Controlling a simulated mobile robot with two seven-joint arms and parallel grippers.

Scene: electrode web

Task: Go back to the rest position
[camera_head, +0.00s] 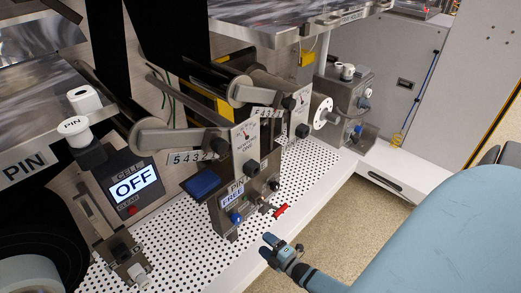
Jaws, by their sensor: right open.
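My right gripper (270,248) shows at the lower middle, with dark fingers and blue tips. It is open and nothing shows between its fingers. It is in front of the perforated white deck (200,258), apart from the red-handled valve (280,211) on the machine unit above it. My right arm, light blue, fills the lower right corner. My left gripper is not in view.
Grey lever arms (178,138) and numbered plates stick out over the deck. Bare speckled floor (335,205) lies right of the deck, before a grey cabinet (440,110).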

